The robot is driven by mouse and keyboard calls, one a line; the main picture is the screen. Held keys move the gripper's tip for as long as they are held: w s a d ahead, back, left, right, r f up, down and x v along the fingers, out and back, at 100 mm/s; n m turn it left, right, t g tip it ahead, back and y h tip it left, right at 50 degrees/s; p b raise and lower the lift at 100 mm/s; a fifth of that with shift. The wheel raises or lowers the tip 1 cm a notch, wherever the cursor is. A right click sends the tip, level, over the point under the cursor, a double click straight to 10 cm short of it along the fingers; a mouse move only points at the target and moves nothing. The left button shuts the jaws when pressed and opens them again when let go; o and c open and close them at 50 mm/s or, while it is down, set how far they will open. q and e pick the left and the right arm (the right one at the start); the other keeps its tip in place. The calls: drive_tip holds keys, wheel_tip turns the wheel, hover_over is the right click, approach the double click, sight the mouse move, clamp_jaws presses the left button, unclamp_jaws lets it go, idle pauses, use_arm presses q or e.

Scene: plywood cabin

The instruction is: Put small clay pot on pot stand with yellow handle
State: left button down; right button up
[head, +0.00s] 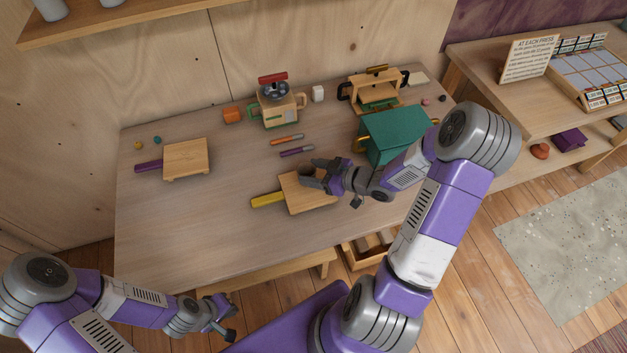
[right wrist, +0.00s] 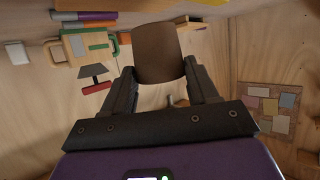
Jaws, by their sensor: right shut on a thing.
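The small brown clay pot (right wrist: 158,52) is between the fingers of my right gripper (right wrist: 160,85) in the right wrist view. In the head view this gripper (head: 312,173) is shut on it, over the far part of the wooden pot stand (head: 312,200) with the yellow handle (head: 268,200). The fingers largely hide the pot there, and I cannot tell whether it touches the stand. A second stand (head: 186,156) with a purple handle (head: 148,166) is at the left. My left gripper (head: 226,320) is open and empty at the front, below the table edge.
A green box (head: 390,135) stands close to my right wrist. Two markers (head: 287,139), an orange block (head: 232,115), a toy machine (head: 280,108) and a wooden rack (head: 375,92) sit behind. The table (head: 225,215) is clear between the stands.

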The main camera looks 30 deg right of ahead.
drive_tip(key=shift+f+b, duration=0.5)
drive_tip(key=shift+f, duration=1.15)
drive_tip(key=shift+f, duration=0.15)
drive_tip(key=o, duration=1.1)
drive_tip(key=p+v, duration=0.3)
drive_tip(key=v, duration=0.9)
